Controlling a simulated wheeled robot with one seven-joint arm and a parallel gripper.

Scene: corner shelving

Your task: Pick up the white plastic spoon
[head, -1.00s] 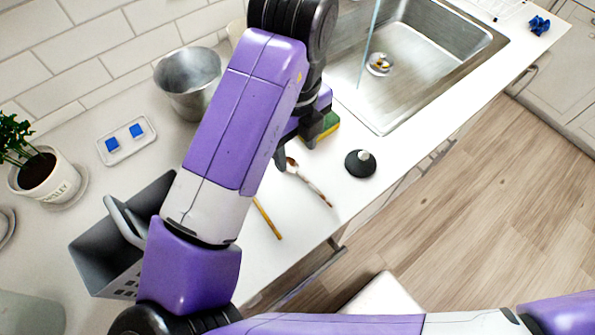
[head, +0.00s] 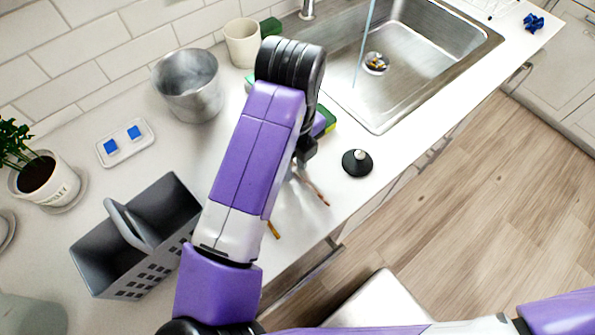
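I cannot make out a white plastic spoon for certain; my arm covers part of the counter where utensils lie. A thin brownish utensil (head: 314,189) lies on the counter just right of my arm, its upper end hidden by my gripper. A yellowish stick-like utensil (head: 273,229) shows only its lower end beside my arm. My gripper (head: 299,171) points down over the counter by the brownish utensil. It is mostly hidden behind my arm, so its opening and any contact cannot be seen.
A grey caddy (head: 130,240) stands left of my arm. A metal bucket (head: 190,88) and a cream cup (head: 242,44) stand at the back. A green-and-yellow sponge (head: 326,119) and a black stopper (head: 357,163) lie near the sink (head: 424,60). The counter's front edge is close.

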